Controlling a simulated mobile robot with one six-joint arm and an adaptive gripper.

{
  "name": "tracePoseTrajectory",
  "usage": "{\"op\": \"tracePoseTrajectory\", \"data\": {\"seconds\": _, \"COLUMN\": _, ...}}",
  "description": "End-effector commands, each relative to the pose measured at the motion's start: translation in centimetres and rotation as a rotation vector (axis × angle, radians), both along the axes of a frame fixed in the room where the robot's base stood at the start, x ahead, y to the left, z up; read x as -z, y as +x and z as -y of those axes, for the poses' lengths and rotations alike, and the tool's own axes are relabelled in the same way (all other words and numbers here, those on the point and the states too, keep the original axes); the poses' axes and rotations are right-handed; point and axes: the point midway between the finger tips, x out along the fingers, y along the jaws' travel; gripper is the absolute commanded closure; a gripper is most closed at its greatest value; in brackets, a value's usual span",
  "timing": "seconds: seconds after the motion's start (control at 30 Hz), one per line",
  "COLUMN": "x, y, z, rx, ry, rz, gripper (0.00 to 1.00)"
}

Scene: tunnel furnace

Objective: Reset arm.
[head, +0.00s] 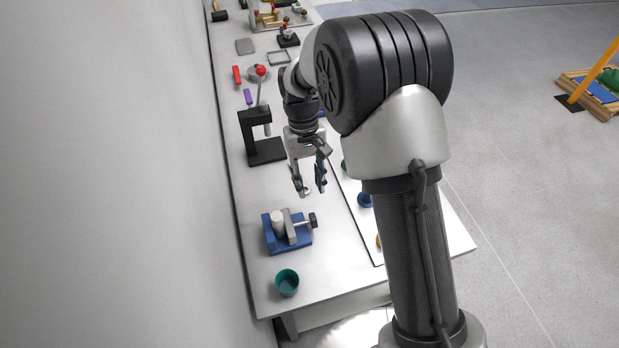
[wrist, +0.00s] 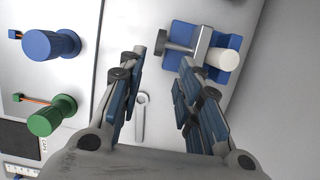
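My gripper (head: 311,190) hangs over the white table (head: 262,203), fingers pointing down. In the wrist view my gripper (wrist: 160,58) has its two blue-padded fingers well apart, with nothing held between them. A small grey wrench-like tool (wrist: 141,118) lies on the table below, seen between the fingers. My arm reaches out from the right of the table and hides part of it in the head view.
A blue vise (head: 288,231) with a pale cylinder stands in front of my gripper, and a teal cup (head: 287,283) near the table's end. A black press (head: 262,138) stands behind. Blue (wrist: 50,44) and green (wrist: 52,116) knobs sit on a panel.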

Motion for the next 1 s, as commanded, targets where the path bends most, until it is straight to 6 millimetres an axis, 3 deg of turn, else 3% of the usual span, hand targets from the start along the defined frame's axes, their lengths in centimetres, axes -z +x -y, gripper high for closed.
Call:
{"op": "tracePoseTrajectory", "data": {"seconds": 0.27, "x": -0.1, "y": 0.0, "z": 0.0, "rx": 0.001, "ry": 0.001, "rz": 0.003, "gripper": 0.68}}
{"op": "tracePoseTrajectory", "data": {"seconds": 0.37, "x": -1.3, "y": -0.1, "z": 0.5, "rx": 0.008, "ry": 0.006, "rz": 0.021, "gripper": 0.68}}
{"op": "tracePoseTrajectory", "data": {"seconds": 0.67, "x": -10.2, "y": -3.2, "z": 4.4, "rx": 0.073, "ry": 0.045, "rz": 0.172, "gripper": 0.68}}
{"op": "tracePoseTrajectory", "data": {"seconds": 0.8, "x": -13.7, "y": -5.9, "z": 6.5, "rx": 0.109, "ry": 0.06, "rz": 0.253, "gripper": 0.68}}
{"op": "tracePoseTrajectory", "data": {"seconds": 1.0, "x": -17.2, "y": -10.6, "z": 9.2, "rx": 0.156, "ry": 0.077, "rz": 0.37, "gripper": 0.68}}
